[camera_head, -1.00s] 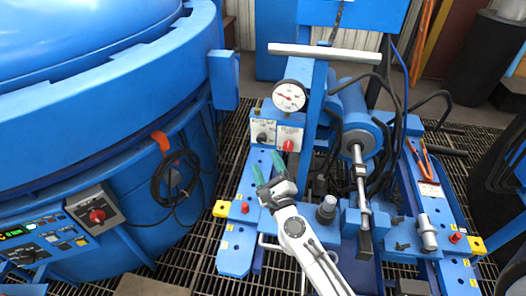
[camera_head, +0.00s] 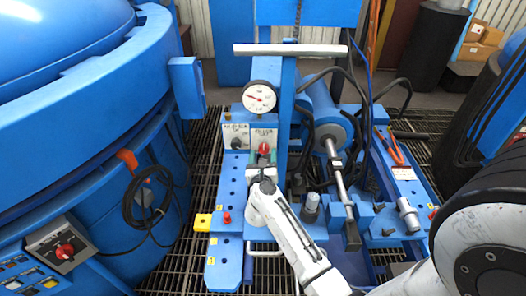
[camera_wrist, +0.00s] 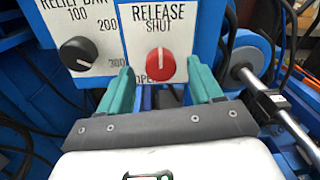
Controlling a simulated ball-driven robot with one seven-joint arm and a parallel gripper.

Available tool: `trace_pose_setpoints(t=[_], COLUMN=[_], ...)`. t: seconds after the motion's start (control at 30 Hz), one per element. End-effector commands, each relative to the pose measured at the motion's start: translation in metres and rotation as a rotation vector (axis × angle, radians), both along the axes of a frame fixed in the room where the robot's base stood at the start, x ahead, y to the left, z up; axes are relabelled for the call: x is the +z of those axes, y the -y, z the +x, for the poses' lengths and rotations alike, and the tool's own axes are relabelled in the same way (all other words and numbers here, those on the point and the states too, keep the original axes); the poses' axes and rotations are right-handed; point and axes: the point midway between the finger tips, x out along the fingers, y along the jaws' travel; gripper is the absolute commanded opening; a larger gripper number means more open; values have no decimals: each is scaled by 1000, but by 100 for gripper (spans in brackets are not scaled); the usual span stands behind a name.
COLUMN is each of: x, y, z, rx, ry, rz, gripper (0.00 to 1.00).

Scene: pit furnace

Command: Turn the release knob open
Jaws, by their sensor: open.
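The release knob (camera_wrist: 161,67) is a red round knob on a white plate marked RELEASE, with SHUT above it and OPEN partly hidden at lower left. A pale line on the knob points up toward SHUT. In the head view the knob (camera_head: 264,148) sits on the front of the blue unit. My gripper (camera_wrist: 161,85) is open, its two teal fingers apart on either side of and just below the knob in the wrist view. I cannot tell whether they touch it. In the head view my gripper (camera_head: 263,160) is right before the panel, its fingers largely hidden.
A black relief knob (camera_wrist: 78,54) with a number scale is close on the left. A pressure gauge (camera_head: 260,97) stands above the panel and a grey T-bar (camera_head: 290,50) above that. A cylinder with a rod (camera_head: 334,150) and hoses is on the right. A large blue furnace (camera_head: 80,90) fills the left.

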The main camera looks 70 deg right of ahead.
Motion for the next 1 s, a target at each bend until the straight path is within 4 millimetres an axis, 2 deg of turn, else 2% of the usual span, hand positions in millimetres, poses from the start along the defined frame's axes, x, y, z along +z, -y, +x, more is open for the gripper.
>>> trace_pose_setpoints(t=[0.2,0.57,1.0], x=[0,0,0], y=[20,23,23], z=[8,9,9], rx=[0,2,1], ry=[-1,-1,-1], rz=[0,-1,-1], gripper=[65,64,22])
